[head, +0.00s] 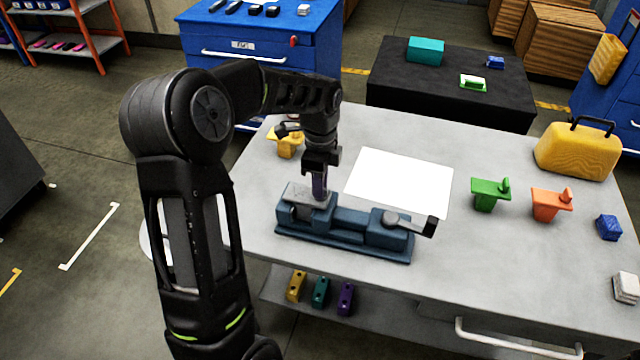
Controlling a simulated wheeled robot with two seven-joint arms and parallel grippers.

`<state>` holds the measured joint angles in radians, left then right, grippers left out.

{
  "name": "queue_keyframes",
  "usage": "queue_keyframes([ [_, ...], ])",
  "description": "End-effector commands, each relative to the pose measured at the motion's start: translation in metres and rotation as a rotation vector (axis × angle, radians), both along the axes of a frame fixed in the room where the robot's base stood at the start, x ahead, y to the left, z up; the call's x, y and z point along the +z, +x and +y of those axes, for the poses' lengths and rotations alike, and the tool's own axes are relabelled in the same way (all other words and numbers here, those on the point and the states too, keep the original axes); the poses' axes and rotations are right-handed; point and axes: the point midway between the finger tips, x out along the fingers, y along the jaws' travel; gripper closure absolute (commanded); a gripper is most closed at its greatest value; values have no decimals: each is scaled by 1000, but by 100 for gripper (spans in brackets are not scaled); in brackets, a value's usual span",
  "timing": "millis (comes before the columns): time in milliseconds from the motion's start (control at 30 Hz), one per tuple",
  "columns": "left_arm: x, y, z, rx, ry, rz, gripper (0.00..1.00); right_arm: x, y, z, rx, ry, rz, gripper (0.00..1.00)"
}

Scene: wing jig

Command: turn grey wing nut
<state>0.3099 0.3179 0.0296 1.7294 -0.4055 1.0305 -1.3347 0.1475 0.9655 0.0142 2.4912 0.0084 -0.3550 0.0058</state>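A blue-grey jig (350,222) stands on the grey workbench, left of its middle. A light grey plate (296,192) lies on the jig's left block. At the jig's right end is a round grey part with a lever (398,219) that ends in a black grip. My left gripper (319,194) points down over the left block, its tips at or just above the grey plate. I cannot tell whether it touches anything or is open. I cannot make out a grey wing nut there; the gripper may hide it. My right gripper is out of view.
A white sheet (402,182) lies behind the jig. A yellow bracket (288,148) stands behind my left gripper. Green (489,193) and orange (549,203) brackets, a yellow case (577,151) and a blue block (608,228) are to the right. Several coloured blocks sit on a lower shelf.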

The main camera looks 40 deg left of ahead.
Motion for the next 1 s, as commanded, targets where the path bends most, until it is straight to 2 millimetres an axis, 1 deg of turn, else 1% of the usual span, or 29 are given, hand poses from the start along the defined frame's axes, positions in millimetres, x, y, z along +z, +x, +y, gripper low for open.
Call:
queue_keyframes([
  [33,1,0,0,0,1,-2,85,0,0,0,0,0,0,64],
  [200,0,0,0,1,0,-1,71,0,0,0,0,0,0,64],
  [267,0,0,0,1,0,-1,67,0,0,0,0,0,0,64],
  [567,2,0,0,2,0,-1,67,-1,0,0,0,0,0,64],
  [667,10,1,0,2,1,-2,67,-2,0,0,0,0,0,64],
  [767,23,1,0,3,0,-4,67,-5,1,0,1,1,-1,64],
  [1000,62,1,0,1,1,-4,67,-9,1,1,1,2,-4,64],
])
